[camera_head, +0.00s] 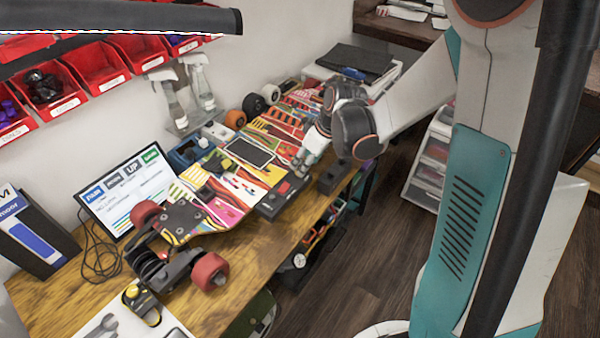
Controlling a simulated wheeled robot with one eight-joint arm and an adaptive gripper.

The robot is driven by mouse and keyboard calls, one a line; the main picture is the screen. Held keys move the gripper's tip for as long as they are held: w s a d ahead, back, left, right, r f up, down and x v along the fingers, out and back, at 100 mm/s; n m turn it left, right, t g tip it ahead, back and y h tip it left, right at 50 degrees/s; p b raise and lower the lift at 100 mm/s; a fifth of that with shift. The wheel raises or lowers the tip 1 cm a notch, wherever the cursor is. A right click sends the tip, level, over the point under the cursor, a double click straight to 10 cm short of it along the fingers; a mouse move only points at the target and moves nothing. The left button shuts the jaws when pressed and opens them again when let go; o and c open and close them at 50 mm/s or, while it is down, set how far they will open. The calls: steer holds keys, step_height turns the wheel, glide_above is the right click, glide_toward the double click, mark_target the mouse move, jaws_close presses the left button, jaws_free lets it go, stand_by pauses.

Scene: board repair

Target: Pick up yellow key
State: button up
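A small yellow and black item (141,303) lies at the near left end of the wooden workbench (245,262). It is the only small loose yellow thing I can make out, and I cannot tell if it is the yellow key. My gripper (302,168) is at the end of my arm over the right part of the bench, far from that item. It is close to the colourful skateboard deck (262,145). My wrist hides part of the gripper, and its fingers are too small to show whether they are open or shut.
A skateboard truck with red wheels (209,271) stands beside the yellow item. A tilted screen (127,188) and cables are at the back. Spray bottles (201,86) stand by the wall under red bins (97,70). The bench front edge has some bare wood.

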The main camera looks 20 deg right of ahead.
steer(key=b+x, duration=0.1)
steer(key=x, duration=0.3)
steer(key=shift+r, duration=0.1)
steer(key=shift+c, duration=0.5)
jaws_close()
steer(key=shift+r, duration=0.1)
step_height(320, 180, up, 20)
steer(key=p, duration=0.6)
